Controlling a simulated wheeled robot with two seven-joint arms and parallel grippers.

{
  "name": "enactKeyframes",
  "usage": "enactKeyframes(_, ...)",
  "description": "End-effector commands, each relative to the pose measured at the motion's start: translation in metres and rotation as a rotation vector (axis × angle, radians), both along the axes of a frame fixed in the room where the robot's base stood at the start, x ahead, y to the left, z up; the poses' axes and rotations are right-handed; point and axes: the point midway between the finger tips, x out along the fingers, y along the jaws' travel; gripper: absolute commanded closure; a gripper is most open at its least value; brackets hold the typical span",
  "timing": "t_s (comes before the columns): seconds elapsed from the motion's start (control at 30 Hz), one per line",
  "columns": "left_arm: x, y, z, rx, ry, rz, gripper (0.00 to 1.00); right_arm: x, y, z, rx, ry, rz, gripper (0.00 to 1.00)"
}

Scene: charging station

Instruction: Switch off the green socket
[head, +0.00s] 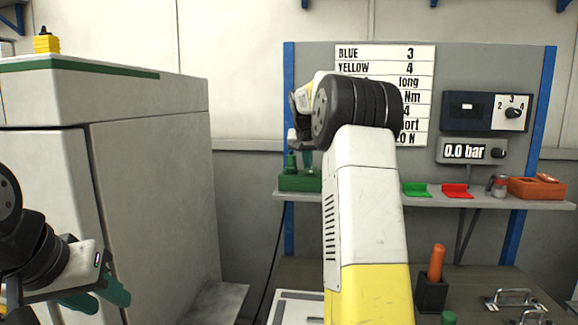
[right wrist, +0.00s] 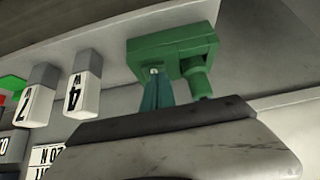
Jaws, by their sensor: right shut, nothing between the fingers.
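The green socket (head: 296,181) sits on the shelf left of my right arm in the head view. A green plug-like cylinder (head: 290,160) stands on it. In the right wrist view the socket (right wrist: 150,52) shows upside down, with the cylinder (right wrist: 198,80) on its right part. My right gripper (right wrist: 157,92) is shut and empty, its teal fingertips at a small light metal part (right wrist: 153,70) on the socket. I cannot tell whether they touch it. My left gripper (head: 98,297) is at the lower left, its green fingers apart and empty, far from the socket.
The shelf (head: 440,199) also carries green (head: 416,189) and red (head: 456,190) pieces, a can (head: 497,184) and an orange box (head: 537,188). A grey cabinet (head: 155,190) stands left. An orange-handled tool (head: 436,262) stands in a dark holder below the shelf.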

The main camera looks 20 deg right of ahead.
Motion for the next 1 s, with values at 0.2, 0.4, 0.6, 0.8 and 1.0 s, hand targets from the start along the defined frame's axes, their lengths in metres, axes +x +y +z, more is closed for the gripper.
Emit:
enactKeyframes(0.2, 0.000, 0.000, 0.000, 0.000, 0.000, 0.000, 0.64, 0.000, 0.000, 0.001, 0.000, 0.000, 0.000, 1.00)
enactKeyframes(0.4, 0.000, 0.000, 0.000, 0.000, 0.000, 0.000, 0.64, -0.004, 0.002, 0.007, 0.000, -0.001, 0.001, 1.00)
enactKeyframes(0.6, 0.000, 0.000, 0.000, 0.000, 0.000, 0.000, 0.64, -0.021, 0.011, 0.033, 0.001, -0.002, 0.001, 1.00)
enactKeyframes(0.8, 0.000, 0.000, 0.000, 0.000, 0.000, 0.000, 0.64, -0.037, 0.018, 0.056, 0.000, -0.002, 0.001, 1.00)
enactKeyframes(1.0, 0.000, 0.000, 0.000, 0.000, 0.000, 0.000, 0.64, -0.042, 0.021, 0.063, 0.000, 0.000, 0.000, 1.00)
